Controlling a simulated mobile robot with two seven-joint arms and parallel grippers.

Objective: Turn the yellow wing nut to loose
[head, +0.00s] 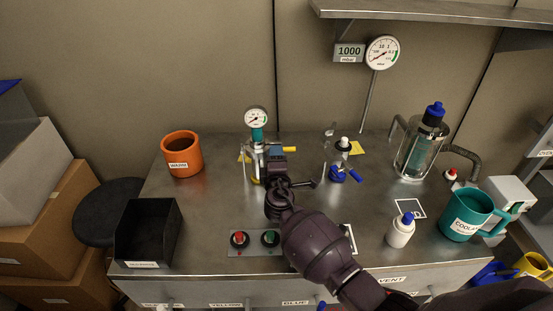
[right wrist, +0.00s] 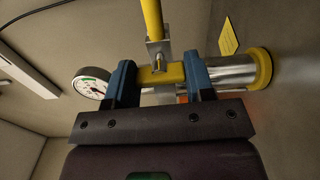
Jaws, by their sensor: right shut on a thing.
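The yellow wing nut (right wrist: 160,75) shows in the right wrist view as a short yellow bar with a metal stud end in front of it. My right gripper (right wrist: 160,82) is shut on it, with one blue finger on each side. In the head view my right gripper (head: 272,158) is at the fitting under the teal-necked gauge (head: 256,118), and it hides the nut there. A yellow rod (right wrist: 152,20) rises above the nut, and a silver cylinder with a yellow rim (right wrist: 262,68) lies behind to the right. My left gripper is not in view.
A blue-handled fitting (head: 340,174) stands just right of my gripper. An orange mug (head: 182,154) and black bin (head: 148,232) are at left. Red and green buttons (head: 255,240) sit in front. A white bottle (head: 400,232) and teal jug (head: 466,214) stand at right.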

